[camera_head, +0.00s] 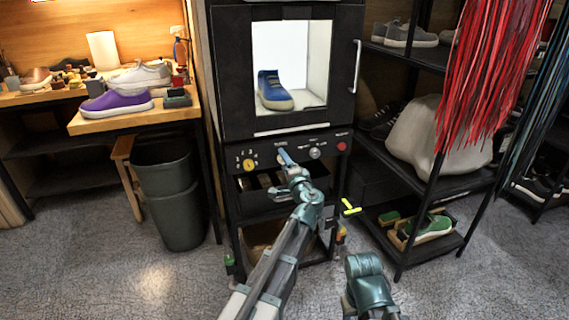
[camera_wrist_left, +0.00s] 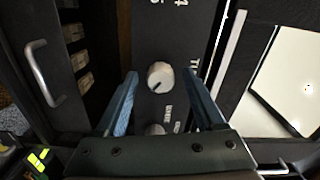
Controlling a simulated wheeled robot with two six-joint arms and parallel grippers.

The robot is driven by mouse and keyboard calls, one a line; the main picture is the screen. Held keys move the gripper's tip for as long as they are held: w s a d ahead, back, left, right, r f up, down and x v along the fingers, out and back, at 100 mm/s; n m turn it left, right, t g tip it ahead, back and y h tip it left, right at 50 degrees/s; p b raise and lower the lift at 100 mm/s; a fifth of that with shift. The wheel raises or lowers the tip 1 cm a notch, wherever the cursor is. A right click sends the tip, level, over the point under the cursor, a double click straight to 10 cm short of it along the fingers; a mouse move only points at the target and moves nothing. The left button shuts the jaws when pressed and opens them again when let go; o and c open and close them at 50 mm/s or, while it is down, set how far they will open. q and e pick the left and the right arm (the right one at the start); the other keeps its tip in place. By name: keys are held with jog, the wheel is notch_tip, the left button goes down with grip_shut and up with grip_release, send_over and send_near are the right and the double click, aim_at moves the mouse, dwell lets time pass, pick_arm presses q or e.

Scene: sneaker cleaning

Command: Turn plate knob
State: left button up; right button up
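A black cabinet has a control panel (camera_head: 266,155) below its window. In the left wrist view, a round white knob (camera_wrist_left: 160,77) with a dark pointer line sits on the panel between my left gripper's two blue fingers. My left gripper (camera_head: 284,153) is open at the panel, with a gap on each side of the knob. In the head view the gripper hides this knob. A second pale knob (camera_head: 315,153) is to its right and shows partly in the wrist view (camera_wrist_left: 155,129). My right arm shows at the bottom; its gripper is out of view.
A yellow knob (camera_head: 248,162) with numbers is at the panel's left, and a red button (camera_head: 342,146) at its right. A blue sneaker (camera_head: 272,90) stands behind the window. A grey bin (camera_head: 168,190) is left, a black shelf rack (camera_head: 440,188) right.

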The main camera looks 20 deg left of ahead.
pick_arm(q)
jog(key=shift+s, duration=0.1)
jog(key=v, duration=1.3)
jog(key=shift+s+d, duration=0.25)
jog(key=s+a+f+n+g+h, duration=0.2)
jog(key=s+a+f+n+g, duration=0.3)
jog(key=f, duration=0.4)
jog(key=s+a+f+n+g+h, duration=0.2)
jog(key=s+a+f+n+g, duration=0.1)
jog(key=s+f+g, duration=0.5)
jog(key=s+d+f+n+g+h, duration=0.1)
jog(key=s+d+f+h, duration=0.4)
jog(key=d+h, duration=0.1)
jog(key=s+d+r+m+g+y+p, duration=0.1)
jog(key=s+d+r+m+p, duration=0.15)
jog(key=d, duration=0.35)
jog(key=s+d+r+m+p, duration=0.1)
jog(key=s+d+r+p, duration=0.1)
jog(key=s+d, duration=0.25)
notch_tip(320, 180, up, 37)
jog(key=p, duration=3.7)
jog(key=shift+w+d, duration=0.3)
